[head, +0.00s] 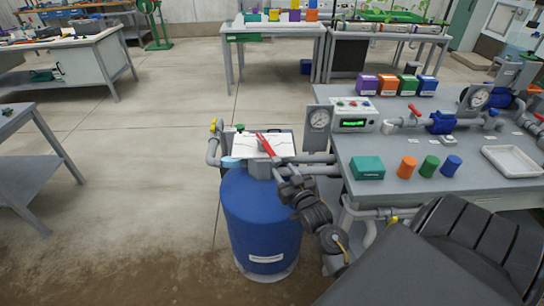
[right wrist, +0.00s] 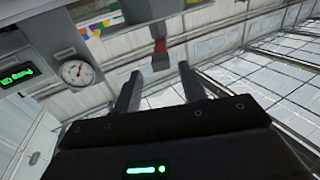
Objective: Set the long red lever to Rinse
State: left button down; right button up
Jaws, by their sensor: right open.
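The long red lever (head: 266,145) stands tilted in front of a white plate (head: 280,142) on top of the blue tank (head: 262,215). Any position markings on the plate are too small to read, so I cannot tell the lever's setting. My right gripper (head: 283,172) reaches in from the lower right, just below the lever, and partly hides its lower end. In the right wrist view its two fingers (right wrist: 158,88) are spread with nothing between them. A red piece (right wrist: 160,46), likely the lever, shows beyond the fingertips. My left gripper is not in view.
A grey bench (head: 400,210) stands to the right, with a gauge (head: 319,119), a display box (head: 353,115), coloured blocks and cylinders, and a white tray (head: 512,161). Pipes (head: 318,159) run between tank and bench. The floor left of the tank is clear.

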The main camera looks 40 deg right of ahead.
aim_at(272, 153)
jog(key=p+x, duration=0.1)
jog(key=x, duration=0.9)
jog(key=shift+a, duration=0.1)
jog(key=shift+s, duration=0.1)
grip_shut()
